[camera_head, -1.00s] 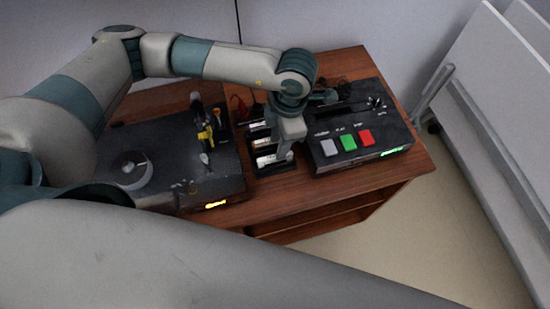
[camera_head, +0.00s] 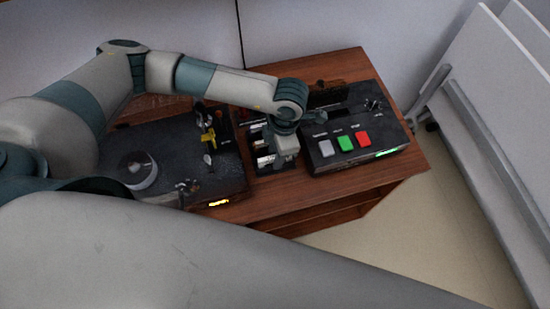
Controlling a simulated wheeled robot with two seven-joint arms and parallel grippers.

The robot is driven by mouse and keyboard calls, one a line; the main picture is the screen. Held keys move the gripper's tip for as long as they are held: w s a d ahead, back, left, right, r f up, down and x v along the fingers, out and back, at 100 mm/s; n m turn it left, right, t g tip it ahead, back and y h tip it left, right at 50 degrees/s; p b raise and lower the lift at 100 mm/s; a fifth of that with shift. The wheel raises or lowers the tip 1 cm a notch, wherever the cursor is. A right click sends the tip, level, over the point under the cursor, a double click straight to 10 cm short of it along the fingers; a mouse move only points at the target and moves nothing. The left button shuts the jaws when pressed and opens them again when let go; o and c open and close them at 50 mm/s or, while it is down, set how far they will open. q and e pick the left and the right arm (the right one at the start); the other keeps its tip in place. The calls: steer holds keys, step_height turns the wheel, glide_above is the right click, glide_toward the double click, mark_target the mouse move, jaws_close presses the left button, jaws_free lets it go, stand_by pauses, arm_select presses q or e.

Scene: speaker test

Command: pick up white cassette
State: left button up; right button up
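A black rack (camera_head: 275,171) stands on the wooden cabinet between two black devices. It holds several small cassettes; one with a white face (camera_head: 265,160) shows at the front, partly covered by my gripper. My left gripper (camera_head: 287,157) points down over the right side of the rack, close to this white cassette. Its fingertips are hidden behind its own body, so I cannot tell whether it is open or touches or holds anything. My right gripper is not in view.
Right of the rack is a black player (camera_head: 318,160) with grey, green and red buttons. A dark brown upright piece (camera_head: 326,93) stands at its back. Left is a black turntable (camera_head: 215,180) with a yellow part. The wooden cabinet (camera_head: 300,205) has a bare front edge. White boards lean at right.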

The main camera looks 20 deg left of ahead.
arm_select(q)
jaws_close()
steer(key=shift+r, duration=0.1)
stand_by(0.3)
steer(key=shift+r+b, duration=0.4)
steer(key=shift+r, duration=0.15)
step_height(320, 180, up, 7)
steer(key=b, duration=0.3)
steer(key=shift+r, duration=0.95)
steer(key=shift+w, duration=0.1)
